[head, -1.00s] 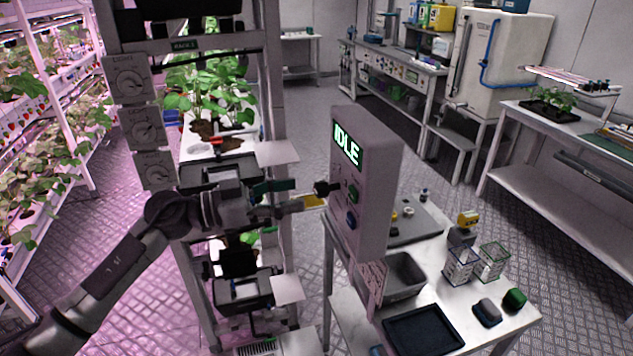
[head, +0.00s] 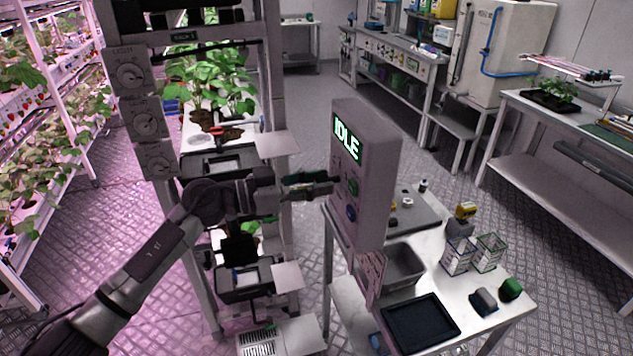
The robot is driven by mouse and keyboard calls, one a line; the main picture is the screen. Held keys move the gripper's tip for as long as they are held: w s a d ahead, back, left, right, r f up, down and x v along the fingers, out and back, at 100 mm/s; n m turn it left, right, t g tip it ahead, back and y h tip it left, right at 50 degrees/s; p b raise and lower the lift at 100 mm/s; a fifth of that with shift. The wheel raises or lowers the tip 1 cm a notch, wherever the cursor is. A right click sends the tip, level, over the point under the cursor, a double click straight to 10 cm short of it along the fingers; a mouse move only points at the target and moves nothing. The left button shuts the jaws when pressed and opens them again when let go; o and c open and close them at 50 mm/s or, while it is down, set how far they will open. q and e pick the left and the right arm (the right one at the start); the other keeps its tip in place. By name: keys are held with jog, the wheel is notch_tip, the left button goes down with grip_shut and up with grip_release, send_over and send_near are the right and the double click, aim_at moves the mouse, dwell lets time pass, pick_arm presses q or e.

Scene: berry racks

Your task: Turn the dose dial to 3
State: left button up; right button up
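A grey control box (head: 376,185) stands at the table's edge, with a lit display (head: 346,138) reading IDLE. A green button (head: 353,187) and a blue button (head: 350,213) are on its front. My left gripper (head: 326,183) reaches in from the left, its fingertips at the box's front, just left of the green button. The black knob seen there earlier, which may be the dose dial, is hidden by the fingers. Its setting cannot be read. The fingers look close together, but I cannot tell whether they grip the knob. My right gripper is out of view.
The plant rack (head: 277,90) with several grey dials (head: 131,75) on its post stands left of the box. The white table (head: 487,318) holds a black tray (head: 421,321), a grey bin (head: 402,267), wire baskets (head: 489,252) and a yellow-topped device (head: 465,211). The floor beyond is clear.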

pick_arm(q)
grip_shut()
